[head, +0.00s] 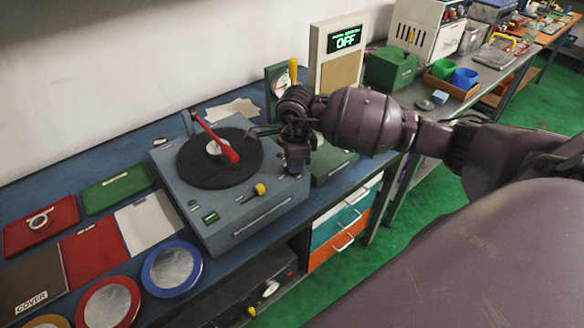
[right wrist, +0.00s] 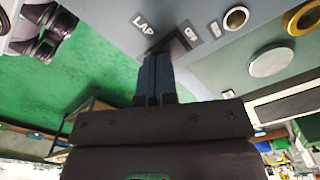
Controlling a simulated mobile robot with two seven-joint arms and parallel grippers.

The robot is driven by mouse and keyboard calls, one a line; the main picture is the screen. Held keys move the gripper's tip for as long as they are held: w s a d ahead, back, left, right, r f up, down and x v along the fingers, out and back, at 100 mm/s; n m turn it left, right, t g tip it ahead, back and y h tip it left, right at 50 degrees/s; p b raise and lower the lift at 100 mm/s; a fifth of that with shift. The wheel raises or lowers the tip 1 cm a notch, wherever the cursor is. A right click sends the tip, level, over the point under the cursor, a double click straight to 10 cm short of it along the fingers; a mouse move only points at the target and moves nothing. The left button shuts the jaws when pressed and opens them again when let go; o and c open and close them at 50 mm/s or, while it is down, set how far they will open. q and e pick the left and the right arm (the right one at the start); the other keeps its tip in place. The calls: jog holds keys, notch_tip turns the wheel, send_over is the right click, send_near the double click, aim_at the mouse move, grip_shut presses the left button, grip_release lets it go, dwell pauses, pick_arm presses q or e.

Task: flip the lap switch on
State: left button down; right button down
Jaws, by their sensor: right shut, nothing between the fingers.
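The lap machine (head: 178,172) is a blue-grey box with a black disc (head: 190,165), a red arm (head: 226,151) and a yellow knob (head: 260,189). A display (head: 346,40) behind reads OFF in green. My right gripper (head: 296,165) hangs over the right side of the machine, pointing down. In the right wrist view its shut, empty fingers (right wrist: 155,65) are close to a grey panel with a LAP label (right wrist: 143,22). A dark part (right wrist: 183,46) beside the fingertips may be the switch; its position is unclear, and contact cannot be told. My left gripper is not in view.
Red, green and white mats (head: 117,187) and round blue (head: 172,268) and red (head: 108,302) trays lie to the left. A grey-green box (head: 335,165) stands right of the machine, partly behind my gripper. Drawers (head: 340,240) are under the bench.

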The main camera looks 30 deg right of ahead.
jog(key=shift+f, duration=0.2)
jog(key=shift+r+p, duration=1.65)
jog(key=shift+r, duration=1.9)
